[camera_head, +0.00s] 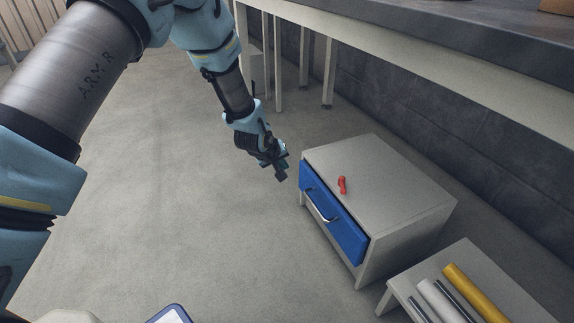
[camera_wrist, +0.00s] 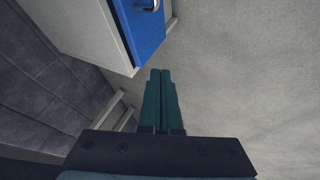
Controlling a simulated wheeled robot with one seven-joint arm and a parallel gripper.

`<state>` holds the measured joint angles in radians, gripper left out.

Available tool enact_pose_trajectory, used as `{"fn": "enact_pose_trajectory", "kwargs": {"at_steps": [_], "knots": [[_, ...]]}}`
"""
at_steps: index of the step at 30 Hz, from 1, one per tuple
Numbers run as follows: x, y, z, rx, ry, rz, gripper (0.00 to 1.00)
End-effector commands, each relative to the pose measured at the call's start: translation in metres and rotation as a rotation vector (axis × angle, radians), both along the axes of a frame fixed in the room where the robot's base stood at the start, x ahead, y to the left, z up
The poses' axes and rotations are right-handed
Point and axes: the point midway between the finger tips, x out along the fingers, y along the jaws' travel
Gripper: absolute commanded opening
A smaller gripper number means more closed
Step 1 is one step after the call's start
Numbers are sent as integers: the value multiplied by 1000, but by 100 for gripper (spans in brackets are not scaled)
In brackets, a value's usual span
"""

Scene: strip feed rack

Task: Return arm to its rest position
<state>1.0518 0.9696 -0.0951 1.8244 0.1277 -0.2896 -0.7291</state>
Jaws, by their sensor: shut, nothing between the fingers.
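My gripper (camera_head: 281,172) hangs in the air to the left of a grey cabinet with a blue drawer front, above the floor. In the wrist view my gripper (camera_wrist: 160,75) shows its two dark green fingers pressed together with nothing between them. The cabinet (camera_head: 400,185) has a blue drawer (camera_head: 333,220) with a silver handle. The drawer front also shows in the wrist view (camera_wrist: 145,35), beyond the fingertips. A red object (camera_head: 342,185) lies on the cabinet top. My gripper appears apart from the cabinet.
A low stand (camera_head: 470,262) at the lower right holds a yellow tube (camera_head: 474,292) and several white and grey bars. A long grey bench (camera_head: 440,40) on pale legs runs along the dark block wall (camera_head: 400,100). The floor (camera_head: 180,190) at left is clear.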

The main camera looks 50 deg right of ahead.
Motion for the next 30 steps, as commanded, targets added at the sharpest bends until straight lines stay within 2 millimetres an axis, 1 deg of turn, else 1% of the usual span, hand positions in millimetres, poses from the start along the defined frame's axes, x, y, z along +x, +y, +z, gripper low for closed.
{"fn": "enact_pose_trajectory", "kwargs": {"at_steps": [1, 4, 13, 15, 17, 20, 21, 23, 24, 26, 27, 29, 30], "knots": [[-1, 3, 7, 0, 0, 0, 0], [-2, 7, 11, 1, 0, -1, 0], [-3, 9, 12, 1, -1, 0, 0], [3, 14, 16, 6, -4, 5, 0], [15, 24, 23, 17, -11, 18, 0], [46, 56, 42, 56, -29, 50, 0], [61, 75, 52, 79, -36, 67, 0], [84, 108, 69, 118, -46, 96, 0], [98, 133, 79, 146, -50, 115, 0], [115, 170, 95, 187, -54, 142, 0], [124, 197, 105, 216, -54, 161, 0], [135, 237, 120, 257, -49, 189, 0], [140, 264, 130, 284, -44, 209, 0]]}}
